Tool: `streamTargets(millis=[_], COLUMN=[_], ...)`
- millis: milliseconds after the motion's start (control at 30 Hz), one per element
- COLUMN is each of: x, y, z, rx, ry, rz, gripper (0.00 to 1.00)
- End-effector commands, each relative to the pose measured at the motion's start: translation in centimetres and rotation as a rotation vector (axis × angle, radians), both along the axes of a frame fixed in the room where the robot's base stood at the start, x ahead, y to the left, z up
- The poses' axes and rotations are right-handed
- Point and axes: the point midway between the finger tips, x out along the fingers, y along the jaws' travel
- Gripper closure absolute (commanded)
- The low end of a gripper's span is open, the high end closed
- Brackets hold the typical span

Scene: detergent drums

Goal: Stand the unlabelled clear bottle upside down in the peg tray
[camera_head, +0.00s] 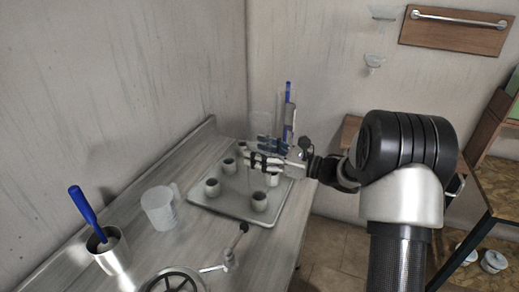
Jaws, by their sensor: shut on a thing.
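My gripper (258,155) reaches in from the right, over the far part of the peg tray (228,212). It is shut on a faint, see-through shape, which looks like the clear bottle (262,126). The bottle's upper part shows above the fingers. Its lower part is too faint to tell which end is down or whether it touches the tray.
A metal pot (110,252) holds a blue-handled brush (82,206). A tap (230,258) and round basin (172,283) are in front. A blue upright thing (288,112) stands behind my gripper. Walls close the back and left.

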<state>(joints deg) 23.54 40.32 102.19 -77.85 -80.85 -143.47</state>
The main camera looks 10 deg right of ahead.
Motion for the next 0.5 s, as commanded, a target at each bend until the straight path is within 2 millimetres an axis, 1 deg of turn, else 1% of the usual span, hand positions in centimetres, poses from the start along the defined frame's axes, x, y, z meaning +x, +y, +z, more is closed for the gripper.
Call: streamTargets(millis=[500], x=[0.0], y=[0.0], z=[-1.3], rx=[0.0], ry=[0.0], rz=[0.0], gripper=[0.64])
